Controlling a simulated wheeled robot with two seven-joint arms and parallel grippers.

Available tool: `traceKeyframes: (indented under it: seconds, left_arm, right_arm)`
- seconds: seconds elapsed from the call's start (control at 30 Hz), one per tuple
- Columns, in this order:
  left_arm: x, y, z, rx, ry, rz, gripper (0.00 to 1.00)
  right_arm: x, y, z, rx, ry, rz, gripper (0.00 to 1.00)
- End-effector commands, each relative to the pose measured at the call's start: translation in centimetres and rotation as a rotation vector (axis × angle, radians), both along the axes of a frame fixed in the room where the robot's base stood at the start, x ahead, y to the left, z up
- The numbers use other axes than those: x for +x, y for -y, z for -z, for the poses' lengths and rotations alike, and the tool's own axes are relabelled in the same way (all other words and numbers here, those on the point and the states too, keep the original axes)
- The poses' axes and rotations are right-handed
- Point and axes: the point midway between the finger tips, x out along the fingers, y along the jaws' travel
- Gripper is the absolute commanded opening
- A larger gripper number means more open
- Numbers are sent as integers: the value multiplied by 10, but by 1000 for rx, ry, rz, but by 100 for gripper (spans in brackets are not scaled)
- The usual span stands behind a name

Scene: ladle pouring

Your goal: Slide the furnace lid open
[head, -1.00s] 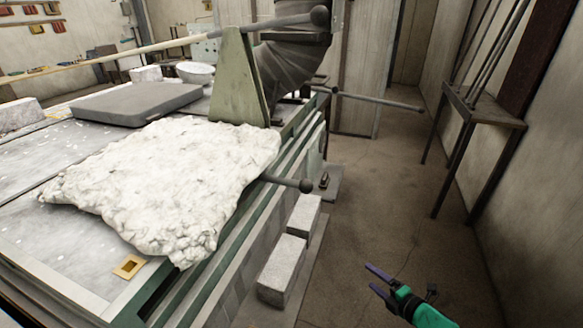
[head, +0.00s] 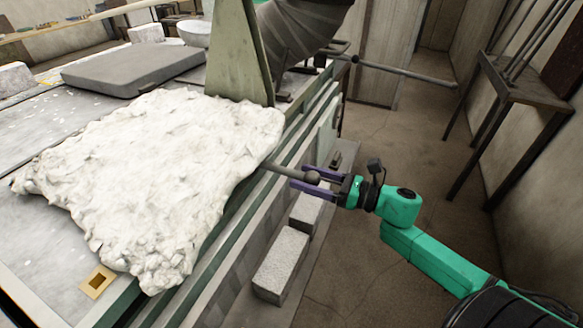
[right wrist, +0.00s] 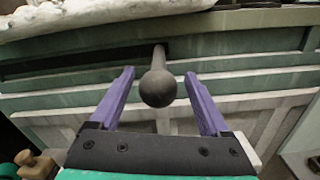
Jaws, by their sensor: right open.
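The furnace lid looks to be the white, lumpy slab (head: 160,180) on top of the bench; its edge also shows in the right wrist view (right wrist: 100,12). A grey rod handle (head: 283,170) sticks out from under the slab's right side and ends in a round knob (head: 313,177). My right gripper (head: 302,177) is open, with its purple fingers on either side of the knob. In the right wrist view the knob (right wrist: 158,88) sits between the fingers, with a gap on each side. My left gripper is not in view.
The green-edged bench carries a grey flat slab (head: 135,68), a white bowl (head: 194,33) and a small yellow square frame (head: 98,281). An upright green plate (head: 238,60) stands behind the lid. Pale blocks (head: 281,262) lie beside the bench.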

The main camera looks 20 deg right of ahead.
Motion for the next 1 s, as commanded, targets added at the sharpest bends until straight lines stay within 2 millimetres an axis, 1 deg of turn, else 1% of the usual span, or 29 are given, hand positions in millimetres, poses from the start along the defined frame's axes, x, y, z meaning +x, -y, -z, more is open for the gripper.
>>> traceKeyframes:
  seconds: [0.03,0.1,0.2,0.33,0.53,0.57,0.6,0.67,0.7,0.73,0.77,1.0]
  left_arm:
    - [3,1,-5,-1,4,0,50]
    - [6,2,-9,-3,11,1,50]
    - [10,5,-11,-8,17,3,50]
    - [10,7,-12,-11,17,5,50]
    - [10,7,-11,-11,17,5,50]
    - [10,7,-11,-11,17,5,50]
    - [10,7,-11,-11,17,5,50]
    - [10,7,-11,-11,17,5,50]
    - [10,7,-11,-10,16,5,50]
    - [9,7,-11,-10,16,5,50]
    - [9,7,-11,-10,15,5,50]
    - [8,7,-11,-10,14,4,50]
  right_arm:
    - [9,-8,-5,-1,4,-2,80]
    - [18,-15,-4,0,4,0,80]
    - [27,-24,-2,1,2,0,80]
    - [32,-29,0,-1,-1,1,80]
    - [32,-29,1,0,-2,1,80]
    - [32,-29,1,0,-2,1,69]
    - [32,-29,1,0,-2,1,54]
    - [32,-29,1,0,-2,1,31]
    - [32,-29,1,0,-2,1,15]
    - [32,-29,1,0,-2,1,4]
    - [32,-29,1,0,-2,1,0]
    - [31,-29,0,1,-1,0,0]
